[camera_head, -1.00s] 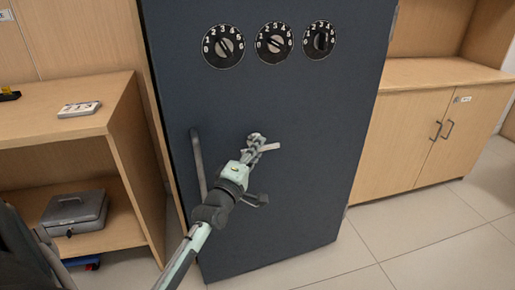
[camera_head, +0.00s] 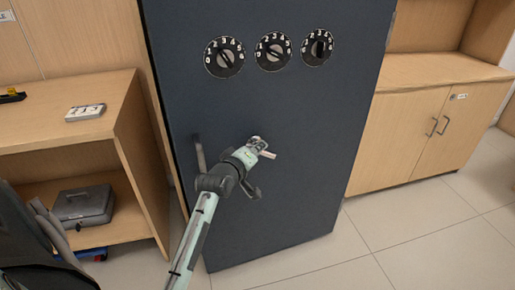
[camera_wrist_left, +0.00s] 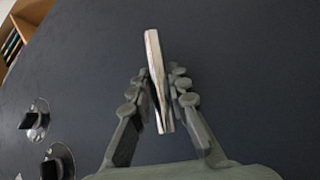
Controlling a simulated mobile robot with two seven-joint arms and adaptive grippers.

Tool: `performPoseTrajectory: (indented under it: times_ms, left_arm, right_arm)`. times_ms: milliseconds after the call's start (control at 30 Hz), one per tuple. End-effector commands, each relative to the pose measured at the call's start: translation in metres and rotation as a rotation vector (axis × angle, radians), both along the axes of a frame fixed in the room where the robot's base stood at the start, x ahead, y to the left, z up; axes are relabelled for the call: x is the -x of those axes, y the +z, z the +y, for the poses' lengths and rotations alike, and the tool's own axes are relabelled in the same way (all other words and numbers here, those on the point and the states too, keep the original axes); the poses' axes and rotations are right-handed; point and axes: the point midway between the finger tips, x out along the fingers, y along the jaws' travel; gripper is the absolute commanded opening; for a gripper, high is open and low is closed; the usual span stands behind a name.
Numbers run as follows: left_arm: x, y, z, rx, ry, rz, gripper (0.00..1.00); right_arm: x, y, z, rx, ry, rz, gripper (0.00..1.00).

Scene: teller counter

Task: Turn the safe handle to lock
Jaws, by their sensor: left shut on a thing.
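The dark blue-grey safe (camera_head: 300,185) stands upright in the middle of the head view, its door face towards me. Its short pale turning handle (camera_head: 269,155) sticks out to the right of my left gripper (camera_head: 258,144), slanting slightly down to the right. In the left wrist view the handle (camera_wrist_left: 153,50) shows as a pale bar between the two fingers of my left gripper (camera_wrist_left: 160,85), which is shut on it. The fingers hide part of the handle and its pivot. My right gripper is not in view.
Three numbered dials, left (camera_head: 224,57), middle (camera_head: 273,51) and right (camera_head: 317,47), sit above the handle. A vertical grey bar (camera_head: 199,152) is on the door's left. A wooden shelf (camera_head: 60,138) stands left, a cabinet (camera_head: 410,135) right. Tiled floor (camera_head: 375,235) is clear at lower right.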

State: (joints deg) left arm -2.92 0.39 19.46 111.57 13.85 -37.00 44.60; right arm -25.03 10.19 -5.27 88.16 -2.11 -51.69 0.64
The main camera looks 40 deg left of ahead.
Motion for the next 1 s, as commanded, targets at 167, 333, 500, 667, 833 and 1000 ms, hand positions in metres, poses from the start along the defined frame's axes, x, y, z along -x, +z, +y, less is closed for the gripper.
performPoseTrajectory:
  times_ms: [167, 333, 500, 667, 833, 1000]
  left_arm:
    - [-0.0014, 0.0025, -0.0006, -0.090, 0.001, 0.123, 0.00]
    - [-0.0019, 0.0024, -0.0010, -0.161, 0.000, 0.223, 0.00]
    - [-0.0019, 0.0019, -0.0012, -0.211, 0.000, 0.297, 0.00]
    - [-0.0021, 0.0017, -0.0014, -0.242, -0.001, 0.339, 0.00]
    - [-0.0020, 0.0014, -0.0016, -0.256, -0.001, 0.360, 0.00]
    - [-0.0018, 0.0010, -0.0016, -0.259, -0.001, 0.366, 0.00]
  right_arm:
    - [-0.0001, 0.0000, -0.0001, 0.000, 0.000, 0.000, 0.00]
    - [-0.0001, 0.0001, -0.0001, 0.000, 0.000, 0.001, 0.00]
    - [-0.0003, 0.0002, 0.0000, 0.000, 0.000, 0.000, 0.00]
    - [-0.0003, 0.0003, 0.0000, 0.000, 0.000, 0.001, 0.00]
    - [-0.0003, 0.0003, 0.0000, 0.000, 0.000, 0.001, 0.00]
    - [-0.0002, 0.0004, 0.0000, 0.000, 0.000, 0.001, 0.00]
